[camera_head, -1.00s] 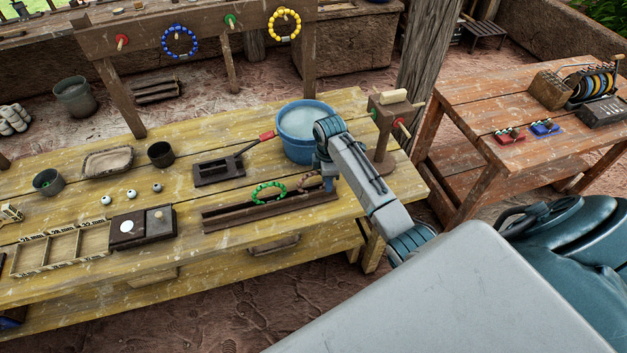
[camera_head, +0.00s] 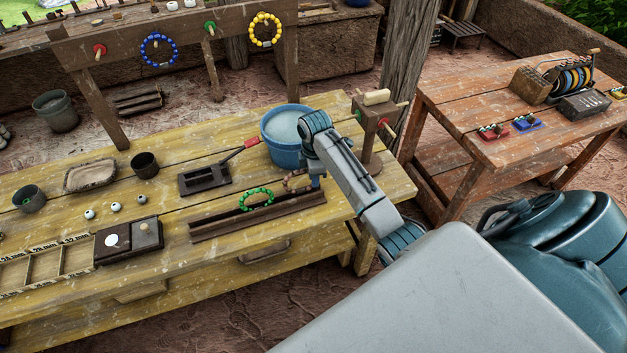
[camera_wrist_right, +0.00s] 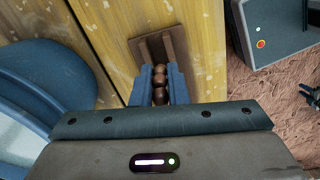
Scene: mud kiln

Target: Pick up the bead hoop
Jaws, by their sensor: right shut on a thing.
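A brown bead hoop (camera_head: 297,181) stands at the right end of the dark grooved rack (camera_head: 215,228) on the yellow bench. My right gripper (camera_wrist_right: 160,78) is shut on this brown hoop, and its beads (camera_wrist_right: 160,95) show between the two blue fingers in the right wrist view. In the head view my right gripper (camera_head: 314,181) is at the rack's right end, partly hidden by its own arm. I cannot tell whether the hoop is clear of the rack. A green bead hoop (camera_head: 257,199) stands in the rack to the left. My left gripper is out of view.
A blue tub (camera_head: 280,153) of water stands just behind my right gripper. A wooden post block (camera_head: 368,125) is to its right. Blue (camera_head: 159,50) and yellow (camera_head: 265,29) hoops hang on the rear rail. An orange-brown table (camera_head: 455,100) stands at right.

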